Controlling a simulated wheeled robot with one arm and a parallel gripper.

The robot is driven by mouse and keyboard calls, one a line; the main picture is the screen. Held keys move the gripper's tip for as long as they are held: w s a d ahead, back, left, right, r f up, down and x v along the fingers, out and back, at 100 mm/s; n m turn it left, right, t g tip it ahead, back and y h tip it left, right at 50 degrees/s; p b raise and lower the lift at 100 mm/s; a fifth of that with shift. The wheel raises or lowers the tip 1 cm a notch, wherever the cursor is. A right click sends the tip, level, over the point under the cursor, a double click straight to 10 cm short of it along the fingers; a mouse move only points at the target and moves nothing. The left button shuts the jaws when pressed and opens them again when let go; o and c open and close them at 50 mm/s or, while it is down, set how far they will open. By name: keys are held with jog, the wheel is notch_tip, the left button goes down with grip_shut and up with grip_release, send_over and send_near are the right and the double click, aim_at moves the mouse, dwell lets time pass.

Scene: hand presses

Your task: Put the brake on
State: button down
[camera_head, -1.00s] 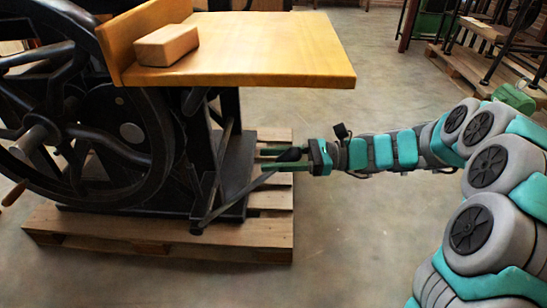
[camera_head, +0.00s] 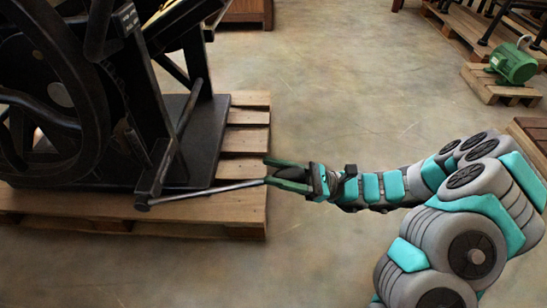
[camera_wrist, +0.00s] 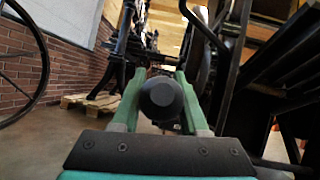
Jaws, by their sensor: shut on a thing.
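The brake lever (camera_head: 207,190) is a thin grey rod low on the black hand press (camera_head: 190,120). It runs from a pivot at the press's foot to the right and slightly upward. My gripper (camera_head: 277,176), with green fingers, is shut on the lever's free end beyond the pallet's right edge. In the wrist view, the lever's dark round knob (camera_wrist: 161,98) sits between my two green fingers (camera_wrist: 160,108). The knob hides the rod behind it.
The press stands on a wooden pallet (camera_head: 245,145); its large black wheel (camera_head: 75,75) is at left. A green motor (camera_head: 513,63) on a small pallet is at far right. Open concrete floor lies between. A brick wall (camera_wrist: 20,70) shows in the wrist view.

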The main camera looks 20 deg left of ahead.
jog(key=shift+w+d+f+g+b, duration=0.1)
jog(key=shift+d+f+g+b, duration=0.1)
jog(key=shift+f, duration=0.4)
jog(key=shift+d+f+g+b, duration=0.1)
jog(key=shift+d+f+b, duration=0.1)
jog(key=shift+f, duration=0.45)
jog(key=shift+c, duration=2.2)
grip_release()
jog(key=shift+d, duration=0.1)
jog(key=v, duration=0.7)
jog(key=shift+d+f+p, duration=0.2)
jog(key=shift+f+p, duration=0.1)
jog(key=shift+w, duration=0.1)
